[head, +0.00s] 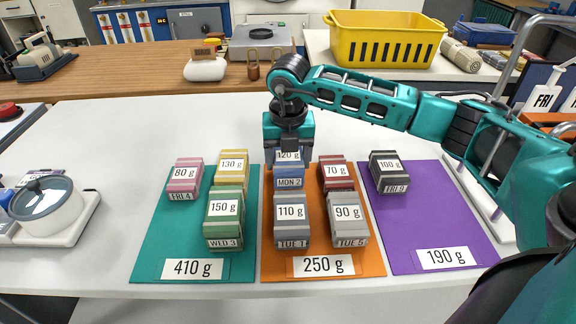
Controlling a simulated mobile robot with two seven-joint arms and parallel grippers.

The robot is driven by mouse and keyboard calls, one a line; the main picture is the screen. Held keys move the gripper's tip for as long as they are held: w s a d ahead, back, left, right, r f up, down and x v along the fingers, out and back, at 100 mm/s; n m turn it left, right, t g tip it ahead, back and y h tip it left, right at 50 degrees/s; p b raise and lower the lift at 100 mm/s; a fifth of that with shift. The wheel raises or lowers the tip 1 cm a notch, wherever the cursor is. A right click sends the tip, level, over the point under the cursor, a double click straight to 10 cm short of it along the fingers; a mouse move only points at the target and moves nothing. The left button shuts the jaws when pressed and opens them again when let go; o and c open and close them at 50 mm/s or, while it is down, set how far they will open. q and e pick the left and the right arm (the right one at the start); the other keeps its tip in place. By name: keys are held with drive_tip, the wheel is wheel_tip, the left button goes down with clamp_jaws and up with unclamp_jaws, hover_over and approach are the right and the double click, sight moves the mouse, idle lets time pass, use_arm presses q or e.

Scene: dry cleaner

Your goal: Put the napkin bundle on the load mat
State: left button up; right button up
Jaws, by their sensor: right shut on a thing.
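My right gripper (289,146) is shut on a blue bundle (289,176) labelled 120 g and MON 2, at the back of the orange mat (268,262) marked 250 g. I cannot tell whether the bundle touches the mat. In front of it on this mat are grey bundles of 110 g (292,228) and 90 g (348,228), with a dark red 70 g bundle (337,182) to its right. The teal mat (158,240) marked 410 g holds pink, yellow and green bundles. The purple mat (430,215) marked 190 g holds a dark grey 100 g bundle (390,184). My left gripper is out of view.
A white scale with a lidded pot (45,205) stands at the left. A yellow basket (385,40) stands on a back table. The purple mat's front and right are bare, and the white table (110,135) is clear behind the teal mat.

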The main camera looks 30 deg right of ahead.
sight(288, 159)
wheel_tip(288, 159, down, 2)
drive_tip(key=shift+f, duration=0.2)
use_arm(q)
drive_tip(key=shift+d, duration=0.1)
use_arm(e)
drive_tip(key=shift+f, duration=0.15)
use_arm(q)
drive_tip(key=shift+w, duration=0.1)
use_arm(e)
drive_tip(key=o, duration=1.1)
drive_tip(key=shift+r, duration=0.5)
drive_tip(key=r, duration=0.7)
drive_tip(key=s+r+p, duration=0.1)
drive_tip(key=r, duration=0.2)
drive_tip(key=shift+a+r, duration=0.3)
drive_tip(key=shift+a, duration=0.05)
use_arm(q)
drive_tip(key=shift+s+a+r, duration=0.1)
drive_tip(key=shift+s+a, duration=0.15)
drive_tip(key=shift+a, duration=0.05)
use_arm(e)
drive_tip(key=shift+s+r, duration=0.1)
drive_tip(key=shift+r, duration=0.25)
